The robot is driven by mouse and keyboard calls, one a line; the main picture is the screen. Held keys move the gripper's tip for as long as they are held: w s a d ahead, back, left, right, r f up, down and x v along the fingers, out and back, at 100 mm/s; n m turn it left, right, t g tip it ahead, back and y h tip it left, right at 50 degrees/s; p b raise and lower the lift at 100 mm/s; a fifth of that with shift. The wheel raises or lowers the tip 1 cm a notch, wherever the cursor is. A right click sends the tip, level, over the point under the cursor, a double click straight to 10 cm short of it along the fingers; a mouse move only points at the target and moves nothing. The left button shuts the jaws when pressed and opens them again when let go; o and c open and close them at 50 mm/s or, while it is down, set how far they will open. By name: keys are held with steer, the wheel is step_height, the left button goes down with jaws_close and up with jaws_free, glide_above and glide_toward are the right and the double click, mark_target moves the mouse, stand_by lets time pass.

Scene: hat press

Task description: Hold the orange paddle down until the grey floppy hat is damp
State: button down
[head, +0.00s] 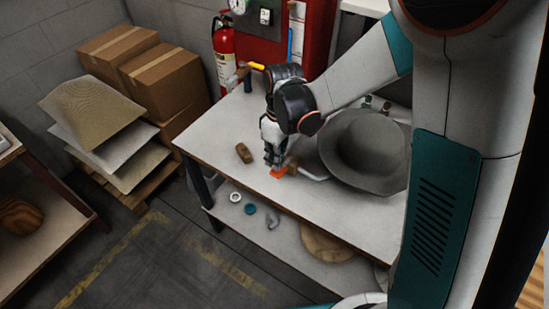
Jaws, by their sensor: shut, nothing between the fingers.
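The orange paddle (279,172) is a small flat tab near the front edge of the white table, left of the hat. The grey floppy hat (363,148) sits on the table's right side, its brim spread wide and its right edge hidden behind my arm. I cannot tell from here how damp it is. My gripper (274,163) points down right over the paddle, shut and empty, its fingertips at or just above it. The fingers cover part of the paddle, so I cannot tell whether they touch it.
A brown block-like brush (244,153) lies left of my gripper on the table (215,139). A hammer-like tool (238,77) is at the back edge. A lower shelf holds small rings (235,197). Boxes (164,76) and a fire extinguisher (223,52) stand behind.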

steer(key=shift+s+a+f+t+h+b, duration=0.2)
steer(key=shift+s+f+t+h+b, duration=0.1)
steer(key=shift+f+t+h+b, duration=0.15)
steer(key=shift+s+a+f+t+h+b, duration=0.15)
steer(key=shift+s+f+t+h+b, duration=0.15)
steer(key=shift+f+t, duration=0.2)
steer(key=shift+f, duration=0.4)
steer(key=shift+w+r, duration=0.1)
stand_by(6.5)
